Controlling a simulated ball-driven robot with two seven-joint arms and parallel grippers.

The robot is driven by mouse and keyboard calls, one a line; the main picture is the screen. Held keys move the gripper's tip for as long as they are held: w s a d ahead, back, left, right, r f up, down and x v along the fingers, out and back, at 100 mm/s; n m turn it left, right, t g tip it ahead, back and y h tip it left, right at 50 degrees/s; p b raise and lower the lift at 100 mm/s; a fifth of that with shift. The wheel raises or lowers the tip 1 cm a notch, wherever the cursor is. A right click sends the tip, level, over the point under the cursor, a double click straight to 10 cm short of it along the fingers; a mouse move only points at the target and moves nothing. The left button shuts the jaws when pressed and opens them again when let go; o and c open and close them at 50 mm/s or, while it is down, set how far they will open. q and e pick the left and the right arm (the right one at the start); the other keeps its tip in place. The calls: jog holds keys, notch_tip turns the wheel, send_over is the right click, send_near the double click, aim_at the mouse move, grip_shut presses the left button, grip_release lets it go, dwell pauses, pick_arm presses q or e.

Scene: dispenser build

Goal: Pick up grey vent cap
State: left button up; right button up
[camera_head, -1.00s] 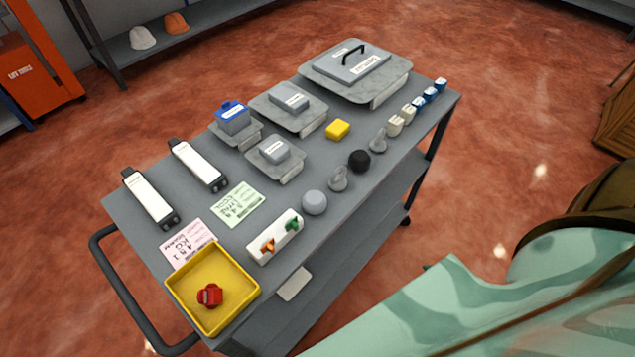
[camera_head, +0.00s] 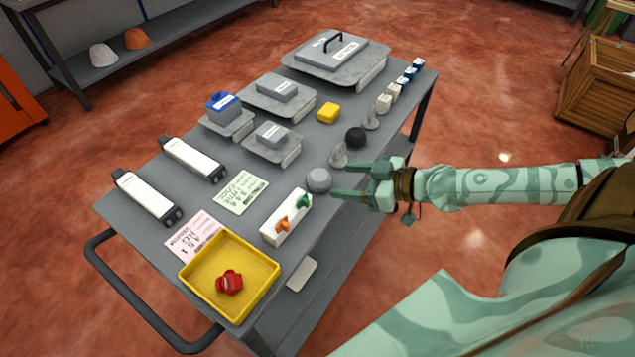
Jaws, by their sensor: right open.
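A round grey cap (camera_head: 318,180), which looks like the grey vent cap, sits on the grey cart top near its right edge. My right gripper (camera_head: 338,179) reaches in from the right. Its two green fingers are open and spread apart, with the tips just right of the cap. Nothing shows between the fingers. I cannot tell how high the fingertips are above the cart. My left gripper is not in view.
A small grey fitting (camera_head: 339,155) stands close behind the upper finger, with a black round cap (camera_head: 356,137) beyond it. A white holder (camera_head: 287,218) with orange and green pieces lies nearer. A yellow tray (camera_head: 190,277) holds a red part.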

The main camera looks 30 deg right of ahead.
aim_at(329, 179)
jog(key=shift+r+p+x, duration=0.25)
jog(key=shift+p+x, duration=0.1)
jog(key=shift+x, duration=0.75)
jog(key=x, duration=0.6)
jog(key=shift+f, duration=0.35)
jog(key=shift+d, duration=0.1)
jog(key=c, duration=0.9)
